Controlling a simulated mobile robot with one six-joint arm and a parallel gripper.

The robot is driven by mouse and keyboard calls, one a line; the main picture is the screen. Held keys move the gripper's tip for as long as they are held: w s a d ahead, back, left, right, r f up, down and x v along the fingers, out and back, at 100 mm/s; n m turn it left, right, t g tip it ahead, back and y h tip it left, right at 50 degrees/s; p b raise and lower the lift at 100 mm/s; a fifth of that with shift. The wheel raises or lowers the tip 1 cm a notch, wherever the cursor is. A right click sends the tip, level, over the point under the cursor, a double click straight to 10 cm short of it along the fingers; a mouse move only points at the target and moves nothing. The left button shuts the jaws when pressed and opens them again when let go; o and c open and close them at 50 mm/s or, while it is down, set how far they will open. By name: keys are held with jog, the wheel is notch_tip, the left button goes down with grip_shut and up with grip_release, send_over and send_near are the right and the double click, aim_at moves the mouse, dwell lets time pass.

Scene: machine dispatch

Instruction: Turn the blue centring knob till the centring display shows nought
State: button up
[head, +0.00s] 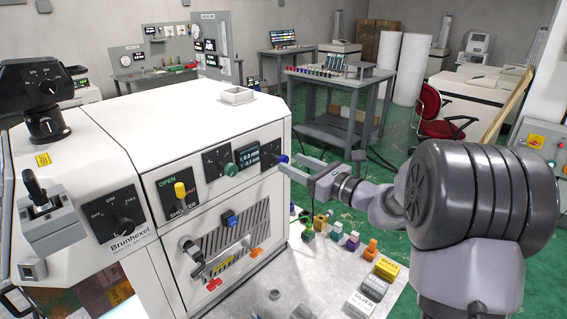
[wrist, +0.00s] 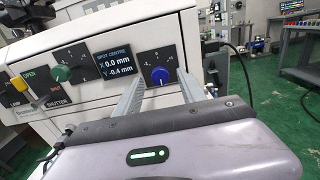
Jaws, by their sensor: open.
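The blue centring knob (wrist: 160,75) is on a dark dial plate at the right end of the white machine's front panel; in the head view the knob (head: 283,158) shows at the panel's right edge. My gripper (wrist: 161,81) is open, with one finger on each side of the knob. The head view shows my gripper (head: 291,164) at the knob; I cannot tell whether the fingers touch it. The centring display (wrist: 116,62) is left of the knob and reads X 0.0 mm, Y -0.4 mm in the wrist view. The display (head: 249,157) is too small to read surely in the head view.
A green knob (head: 231,169) is left of the display. A yellow shutter lever (head: 180,190) is further left. Small coloured blocks (head: 352,243) lie on the pale ledge below my arm. A dark workbench (head: 340,77) stands behind.

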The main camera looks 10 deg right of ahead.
aim_at(286, 160)
jog(key=x, duration=0.4)
jog(key=shift+w+a, duration=0.15)
jog(key=shift+c, duration=0.2)
